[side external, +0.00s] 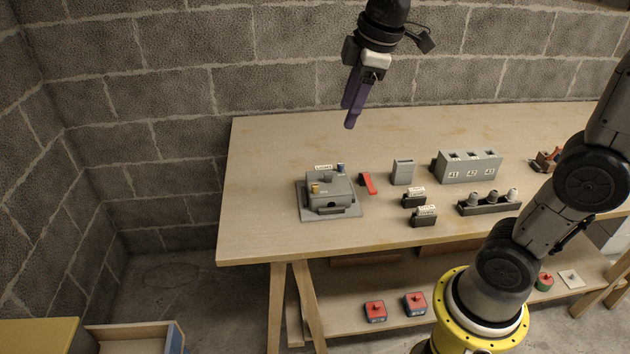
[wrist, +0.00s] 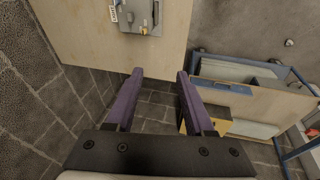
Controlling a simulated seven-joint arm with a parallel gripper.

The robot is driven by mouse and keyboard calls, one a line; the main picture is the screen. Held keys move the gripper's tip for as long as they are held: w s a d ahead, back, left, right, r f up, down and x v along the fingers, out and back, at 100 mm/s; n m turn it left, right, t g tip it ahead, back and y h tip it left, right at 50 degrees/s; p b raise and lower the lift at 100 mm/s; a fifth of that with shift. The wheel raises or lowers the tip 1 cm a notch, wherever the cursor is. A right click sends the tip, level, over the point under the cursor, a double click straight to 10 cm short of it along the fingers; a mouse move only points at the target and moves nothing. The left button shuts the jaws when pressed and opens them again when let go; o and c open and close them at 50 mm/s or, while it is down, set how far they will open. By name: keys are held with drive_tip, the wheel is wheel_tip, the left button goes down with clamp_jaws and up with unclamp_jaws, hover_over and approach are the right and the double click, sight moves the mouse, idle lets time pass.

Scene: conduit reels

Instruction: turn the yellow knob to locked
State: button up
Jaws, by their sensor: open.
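The yellow knob (side external: 316,188) sits on the front left of a grey box (side external: 331,193), near the left end of the table. The grey box (wrist: 140,14) shows there at the top edge, partly cut off.
A red piece (side external: 367,183) lies just right of the box. Farther right are a grey block (side external: 403,172), labelled black holders (side external: 424,216), a numbered block (side external: 467,167) and a rack with grey knobs (side external: 489,203). The table's left end (side external: 245,190) is bare.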

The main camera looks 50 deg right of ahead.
drive_tip(key=w+d+f+n+g, duration=0.1)
drive_tip(key=w+d+f+g, duration=0.15)
drive_tip(key=w+f, duration=0.45)
approach(315, 185)
drive_tip(key=shift+g, duration=0.45)
drive_tip(key=f, duration=0.8)
drive_tip(key=shift+w+d+f, duration=0.1)
drive_tip(key=shift+w+f, duration=0.3)
clamp_jaws()
